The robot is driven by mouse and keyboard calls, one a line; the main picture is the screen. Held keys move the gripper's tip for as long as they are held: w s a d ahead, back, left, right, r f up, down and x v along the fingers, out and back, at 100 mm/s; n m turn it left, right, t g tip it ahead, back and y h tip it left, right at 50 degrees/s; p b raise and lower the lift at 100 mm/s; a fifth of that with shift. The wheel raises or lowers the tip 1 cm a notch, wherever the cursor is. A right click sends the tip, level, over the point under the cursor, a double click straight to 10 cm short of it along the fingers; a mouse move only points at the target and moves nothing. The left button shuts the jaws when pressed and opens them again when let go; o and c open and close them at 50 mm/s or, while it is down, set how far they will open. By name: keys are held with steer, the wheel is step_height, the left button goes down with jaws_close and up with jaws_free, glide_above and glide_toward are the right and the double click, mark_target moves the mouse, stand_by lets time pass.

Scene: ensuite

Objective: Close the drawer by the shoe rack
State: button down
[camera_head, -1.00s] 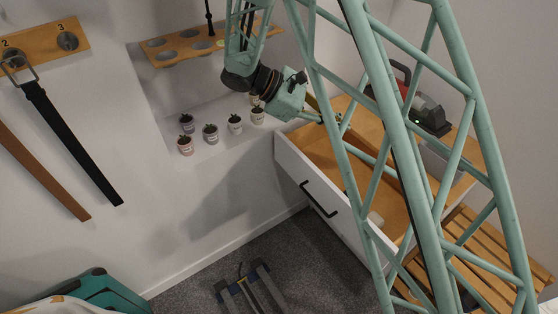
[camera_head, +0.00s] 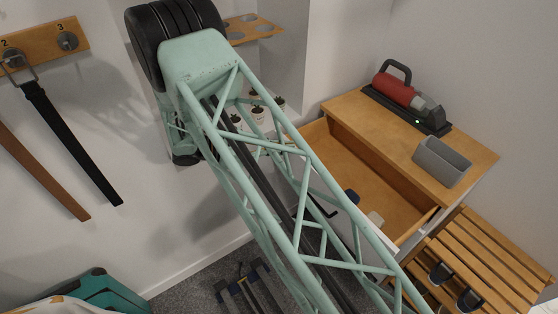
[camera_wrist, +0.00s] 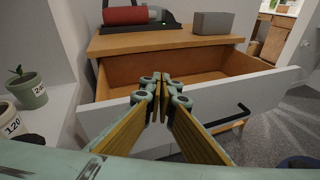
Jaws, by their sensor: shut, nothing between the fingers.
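The drawer (camera_head: 395,205) stands open, pulled out of a wooden-topped cabinet (camera_head: 365,122). It has a wooden inside and a white front with a black handle. In the wrist view, the drawer's white front (camera_wrist: 268,90) spans the middle, with the handle (camera_wrist: 228,118) at right. My gripper (camera_wrist: 162,92) is shut and empty, in front of the drawer front's left-centre part. I cannot tell whether it touches the panel. In the head view, my arm hides the gripper and part of the drawer front. The slatted wooden shoe rack (camera_head: 493,258) stands right of the cabinet.
A red appliance (camera_head: 395,88) and a grey bin (camera_head: 441,162) stand on the cabinet top. Dark shoes (camera_head: 440,273) sit in the rack. Belts hang on the left wall.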

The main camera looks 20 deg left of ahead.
steer(key=s+a+f+n+t+y, duration=0.2)
steer(key=s+a+f+n+t, duration=0.3)
steer(key=a+f, duration=0.7)
steer(key=s+f, duration=0.1)
steer(key=s, duration=0.1)
steer(key=shift+s+a+t, duration=0.2)
steer(key=shift+s+t, duration=0.1)
steer(key=shift+f, duration=0.1)
steer(key=shift+w, duration=0.1)
steer(key=b+x, duration=0.1)
steer(key=x, duration=1.2)
steer(key=shift+w+d, duration=0.25)
steer(key=shift+d, duration=0.1)
steer(key=shift+w, duration=0.15)
